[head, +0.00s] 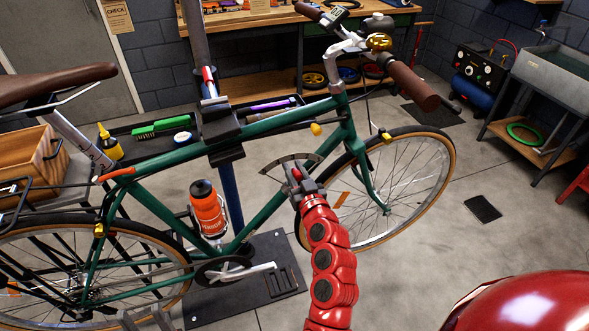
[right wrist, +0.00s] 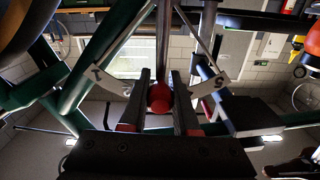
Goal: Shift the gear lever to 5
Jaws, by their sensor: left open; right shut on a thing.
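The green bike carries a dark curved gear plate (head: 277,163) low on its frame. My right gripper (head: 297,182) is at this plate, on a red arm from below. In the right wrist view its fingers close around the round red knob (right wrist: 160,97) of the gear lever. The pale gear plate (right wrist: 217,82) shows behind the fingers, with a mark like 1 near its left end and one like 5 near its right end. The knob is about midway between them; the marks there are hidden. My left gripper (head: 147,318) is open and empty at the bottom edge, partly cut off.
The bike frame (head: 180,155) hangs in a repair stand, its front wheel (head: 425,185) right of my right gripper. An orange bottle (head: 208,210) sits on the frame to its left. A tool tray (head: 235,118) is behind the frame. The floor at right is mostly clear.

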